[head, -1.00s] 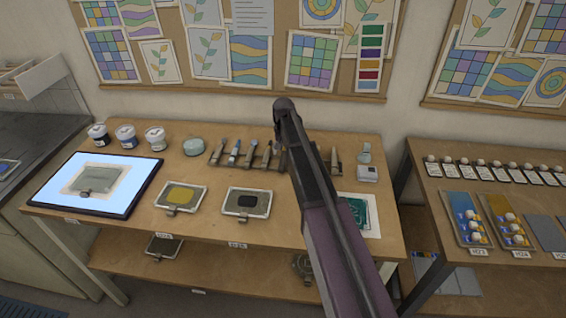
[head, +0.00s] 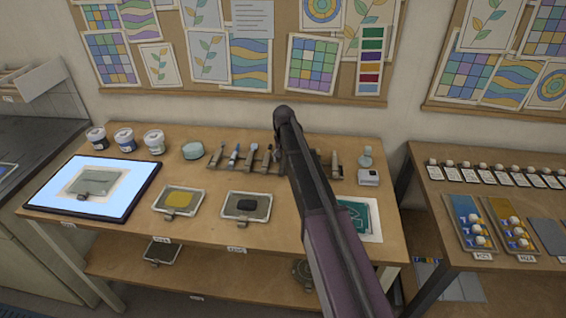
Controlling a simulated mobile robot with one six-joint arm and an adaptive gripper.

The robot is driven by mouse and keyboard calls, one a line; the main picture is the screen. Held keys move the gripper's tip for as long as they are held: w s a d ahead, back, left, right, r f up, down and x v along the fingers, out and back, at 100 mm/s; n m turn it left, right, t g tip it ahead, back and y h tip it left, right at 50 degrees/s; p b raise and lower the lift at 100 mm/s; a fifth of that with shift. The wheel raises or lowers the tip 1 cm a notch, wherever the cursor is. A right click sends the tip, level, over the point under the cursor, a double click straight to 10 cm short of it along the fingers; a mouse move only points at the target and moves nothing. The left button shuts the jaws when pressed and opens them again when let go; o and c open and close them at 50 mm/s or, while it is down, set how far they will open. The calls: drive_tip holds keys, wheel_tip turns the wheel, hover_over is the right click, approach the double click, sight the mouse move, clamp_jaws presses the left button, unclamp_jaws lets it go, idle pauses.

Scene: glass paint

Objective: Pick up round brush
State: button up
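Several brushes or similar slim tools (head: 250,153) lie side by side on a low dark rack (head: 220,168) at the back of the wooden table. They are small in the head view, and I cannot tell which is the round brush. My own dark and purple arm crosses in front of the rack and hides part of its right half. One more tool (head: 335,163) shows to the right of the arm. My gripper does not show, so I cannot see whether it holds anything.
The table (head: 215,225) also holds three lidded jars (head: 124,139), a round pale container (head: 193,151), a lit panel (head: 60,200), two trays (head: 180,200) (head: 262,206), a green sheet (head: 372,218) and a small white device (head: 369,177). A second table (head: 440,206) stands right.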

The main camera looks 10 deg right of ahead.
sight(284, 159)
clamp_jaws()
drive_tip(key=shift+r, duration=0.1)
wheel_tip(284, 159, up, 3)
drive_tip(key=p, duration=0.3)
drive_tip(key=s, duration=0.5)
drive_tip(key=s+r+p, duration=0.1)
drive_tip(key=s, duration=0.4)
drive_tip(key=s+p, duration=0.1)
drive_tip(key=s, duration=0.5)
drive_tip(key=shift+a+r, duration=0.4)
